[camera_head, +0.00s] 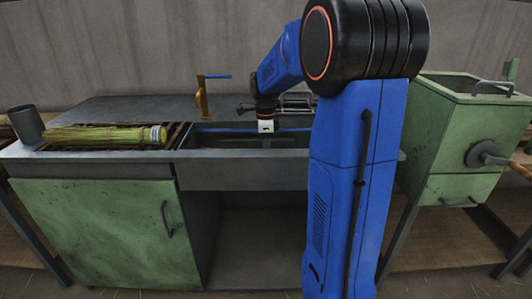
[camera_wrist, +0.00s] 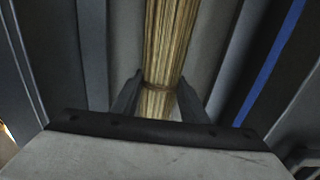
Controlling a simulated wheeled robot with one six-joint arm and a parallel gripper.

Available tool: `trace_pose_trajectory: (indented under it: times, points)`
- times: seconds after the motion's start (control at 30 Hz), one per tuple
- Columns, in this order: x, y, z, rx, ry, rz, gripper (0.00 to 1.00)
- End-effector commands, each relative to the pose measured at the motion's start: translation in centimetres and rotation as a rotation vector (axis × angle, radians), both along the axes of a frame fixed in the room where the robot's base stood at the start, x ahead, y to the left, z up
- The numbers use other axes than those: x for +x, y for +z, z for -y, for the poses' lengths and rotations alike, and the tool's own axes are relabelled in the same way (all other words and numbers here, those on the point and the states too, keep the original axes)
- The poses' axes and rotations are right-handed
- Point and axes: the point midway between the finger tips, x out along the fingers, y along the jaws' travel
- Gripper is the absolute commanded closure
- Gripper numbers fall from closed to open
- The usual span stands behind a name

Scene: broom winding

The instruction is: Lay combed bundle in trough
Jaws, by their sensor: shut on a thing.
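My gripper (camera_wrist: 158,100) is shut on a tan straw bundle (camera_wrist: 166,40) in the wrist view. The fingers sit on either side of it near a thin tie band. The bundle runs away from me between long grey walls; I cannot tell whether it touches the surface below. In the head view my gripper (camera_head: 265,127) is low over a long dark trough (camera_head: 222,141) set in the grey bench. The held bundle cannot be made out there. Another, greenish-yellow bundle (camera_head: 95,136) with a white band lies on a slatted rack to the left.
A dark cup (camera_head: 27,123) stands at the bench's left end. A brass post with a blue handle (camera_head: 203,98) rises behind the trough. A green hopper with a crank (camera_head: 465,120) stands to the right. A green cabinet door (camera_head: 100,232) is below. The back left bench top is clear.

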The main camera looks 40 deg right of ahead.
Motion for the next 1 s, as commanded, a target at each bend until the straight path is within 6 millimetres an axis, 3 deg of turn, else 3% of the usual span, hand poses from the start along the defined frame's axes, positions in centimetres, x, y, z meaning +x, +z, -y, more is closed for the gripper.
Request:
trace_pose_trajectory:
  times: [0.3,0.33,0.4,0.77,1.0]
  points:
    - [0.0,0.0,0.0,-0.001,0.000,0.001,0.83]
    - [0.0,0.0,0.0,-0.001,0.000,0.001,0.55]
    - [0.0,0.0,0.0,-0.001,0.000,0.001,0.39]
    - [0.0,0.3,0.0,-0.001,0.000,0.001,0.38]
    - [0.1,3.4,0.0,-0.001,0.000,0.004,0.38]
